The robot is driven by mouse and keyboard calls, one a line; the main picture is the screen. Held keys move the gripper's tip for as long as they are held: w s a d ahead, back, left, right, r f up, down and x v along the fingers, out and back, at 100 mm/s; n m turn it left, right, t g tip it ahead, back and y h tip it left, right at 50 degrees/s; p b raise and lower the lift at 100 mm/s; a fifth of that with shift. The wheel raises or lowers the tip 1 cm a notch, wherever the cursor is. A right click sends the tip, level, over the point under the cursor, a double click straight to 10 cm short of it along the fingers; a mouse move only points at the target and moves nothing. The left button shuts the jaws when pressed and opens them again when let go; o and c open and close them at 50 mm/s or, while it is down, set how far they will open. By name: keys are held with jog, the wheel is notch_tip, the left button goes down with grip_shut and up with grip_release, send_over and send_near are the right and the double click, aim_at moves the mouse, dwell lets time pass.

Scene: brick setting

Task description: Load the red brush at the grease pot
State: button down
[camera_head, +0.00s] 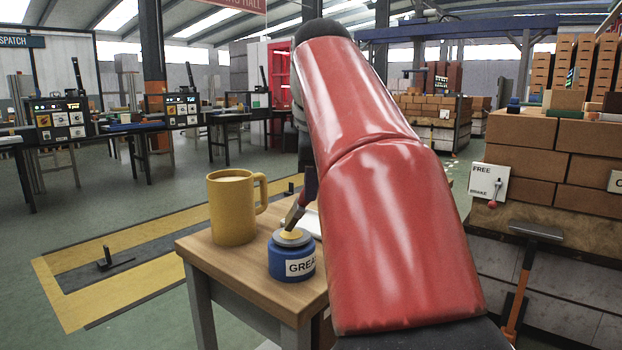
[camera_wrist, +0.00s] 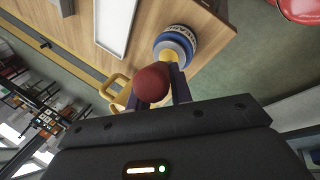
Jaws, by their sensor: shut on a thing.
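The red brush (camera_wrist: 152,83) shows its rounded red handle end close to the camera in the wrist view. My gripper (camera_wrist: 156,93) is shut on it, with dark fingers on either side. The blue grease pot (camera_head: 291,262) stands on the small wooden table's front part, with a pale label. It also shows just beyond the brush in the wrist view (camera_wrist: 176,42). In the head view the brush's lower end (camera_head: 294,216) leans down to the pot's yellowish top and appears to touch it. My red arm hides most of the gripper there.
A yellow mug (camera_head: 232,208) stands on the wooden table (camera_head: 218,257), left of the pot. A white tray (camera_wrist: 116,24) lies beside the pot. Open floor lies left of the table.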

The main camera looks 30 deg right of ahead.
jog(key=shift+f+b, duration=0.5)
jog(key=shift+f, duration=0.2)
dwell(0.8)
notch_tip(320, 180, up, 3)
jog(key=p, duration=0.2)
jog(key=shift+f+p, duration=0.2)
jog(key=shift+p, duration=0.15)
jog(key=shift+r+p, duration=0.4)
jog(key=shift+r, duration=1.8)
jog(key=shift+s, duration=0.1)
